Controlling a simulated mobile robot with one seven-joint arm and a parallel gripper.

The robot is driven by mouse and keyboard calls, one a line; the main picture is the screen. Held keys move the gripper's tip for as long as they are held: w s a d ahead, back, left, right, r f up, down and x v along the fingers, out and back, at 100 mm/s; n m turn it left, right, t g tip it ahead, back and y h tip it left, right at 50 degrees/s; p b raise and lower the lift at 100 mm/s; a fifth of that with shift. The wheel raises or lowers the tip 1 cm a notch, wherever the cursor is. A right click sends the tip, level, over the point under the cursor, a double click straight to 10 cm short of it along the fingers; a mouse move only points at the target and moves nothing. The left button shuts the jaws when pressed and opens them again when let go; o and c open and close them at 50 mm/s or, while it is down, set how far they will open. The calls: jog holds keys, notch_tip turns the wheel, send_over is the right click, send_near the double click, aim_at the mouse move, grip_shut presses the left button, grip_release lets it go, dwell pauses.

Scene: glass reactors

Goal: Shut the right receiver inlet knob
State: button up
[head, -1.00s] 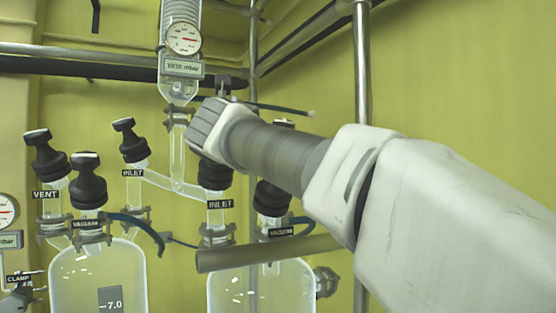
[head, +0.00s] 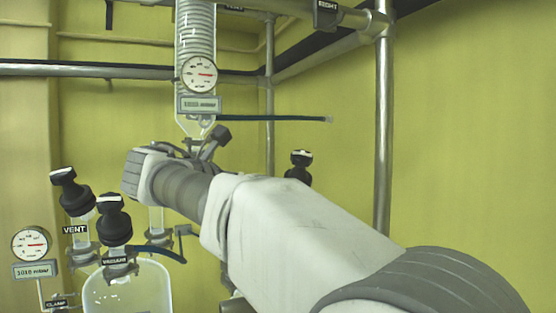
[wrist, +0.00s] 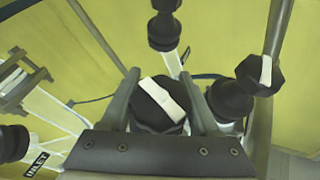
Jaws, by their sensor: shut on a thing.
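In the wrist view, my gripper (wrist: 160,76) has one finger on each side of a black knob (wrist: 145,123) with a white bar across its top. The gripper is shut on this knob, and the bar lies slanted between the fingers. The knob's label is hidden; from its place among the others, it looks like the right receiver inlet knob. In the head view, my forearm and wrist cover the right receiver's inlet and most of its glass, so the fingers and the held knob are hidden there.
Another black knob (wrist: 232,95) stands close right of the fingers, and one (wrist: 165,28) stands beyond them. In the head view, vent (head: 70,190) and vacuum (head: 113,220) knobs stand at left. A glass column with a gauge (head: 199,73) hangs above my wrist. A metal post (head: 384,130) stands right.

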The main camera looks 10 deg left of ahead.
jog(key=m+g+h+p, duration=0.1)
jog(key=p, duration=0.2)
jog(key=m+g+h+p, duration=0.1)
jog(key=m+p, duration=0.1)
jog(key=p, duration=0.1)
jog(key=m+g+p, duration=0.1)
jog(key=p, duration=0.3)
jog(key=shift+s+d+r+g+h, duration=0.2)
jog(key=shift+s+d+g+h, duration=0.1)
jog(key=shift+g+h, duration=0.1)
jog(key=shift+s+d+f+m+g+p, duration=0.1)
jog(key=shift+s+f+m+g+p, duration=0.25)
jog(key=shift+m+g+p, duration=1.05)
jog(key=shift+s+d+f+m+g+p, duration=0.1)
jog(key=shift+s+f+m+g+p, duration=0.25)
jog(key=shift+m+g+p, duration=1.05)
jog(key=shift+s+d+f+m+g+p, duration=0.1)
jog(key=shift+s+f+m+g+p, duration=0.25)
jog(key=shift+m+g+p, duration=1)
jog(key=o, duration=1.4)
jog(key=shift+r, duration=0.15)
